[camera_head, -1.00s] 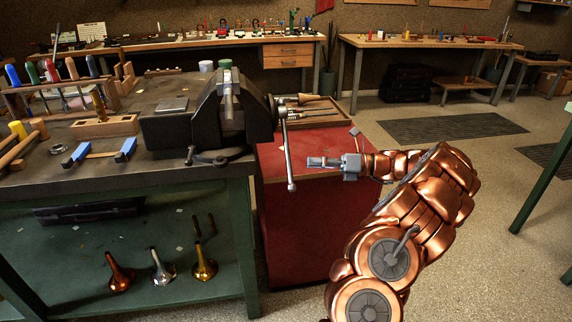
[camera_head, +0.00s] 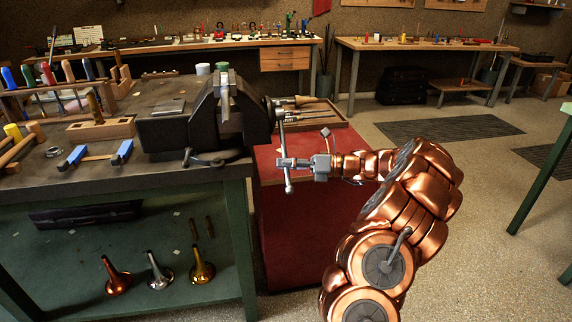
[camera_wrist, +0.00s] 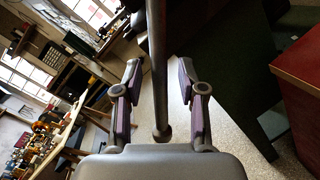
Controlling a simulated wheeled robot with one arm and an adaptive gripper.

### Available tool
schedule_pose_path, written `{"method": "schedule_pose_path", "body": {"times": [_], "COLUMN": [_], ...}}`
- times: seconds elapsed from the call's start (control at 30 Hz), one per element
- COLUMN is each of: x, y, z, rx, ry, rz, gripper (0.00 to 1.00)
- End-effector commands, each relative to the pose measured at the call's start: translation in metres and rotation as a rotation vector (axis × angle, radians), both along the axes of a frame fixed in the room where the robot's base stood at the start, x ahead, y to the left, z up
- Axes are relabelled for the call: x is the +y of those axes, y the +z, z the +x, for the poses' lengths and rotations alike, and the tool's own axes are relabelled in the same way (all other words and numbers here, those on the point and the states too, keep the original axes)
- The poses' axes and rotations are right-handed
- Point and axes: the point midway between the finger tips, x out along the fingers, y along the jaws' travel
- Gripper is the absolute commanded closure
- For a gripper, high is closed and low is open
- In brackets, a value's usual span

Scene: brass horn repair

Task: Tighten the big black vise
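The big black vise (camera_head: 215,118) is mounted on the corner of the dark workbench. Its metal handle bar (camera_head: 284,145) hangs nearly upright from the screw at the vise's right side, with a knob at its lower end. My gripper (camera_head: 287,163) is at the lower part of the bar. In the wrist view the bar (camera_wrist: 157,70) runs between the two open fingers of my gripper (camera_wrist: 158,95), with visible gaps on both sides. The bar's end knob (camera_wrist: 161,134) shows near the palm. The vise jaws are not in the wrist view.
A red cabinet (camera_head: 310,222) stands beside the bench, below my gripper, with a wooden tray of tools (camera_head: 312,114) on top. Screwdrivers in a rack (camera_head: 62,85) and blue-ended clamps (camera_head: 97,155) are on the bench. Open floor lies to the right.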

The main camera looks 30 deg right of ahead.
Motion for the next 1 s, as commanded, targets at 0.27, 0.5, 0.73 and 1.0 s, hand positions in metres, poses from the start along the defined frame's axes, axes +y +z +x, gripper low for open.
{"method": "schedule_pose_path", "body": {"times": [0.27, 0.5, 0.73, 1.0], "x": [0.0001, 0.0001, 0.0000, 0.0010], "y": [-0.0001, 0.0000, -0.0001, 0.0011], "z": [0.0000, -0.0001, -0.0001, 0.0000], "rx": [0.000, 0.000, 0.000, 0.003], "ry": [0.001, 0.001, 0.001, 0.002], "rz": [0.001, 0.001, 0.001, 0.001], "gripper": [0.88, 1.00, 1.00, 1.00]}}
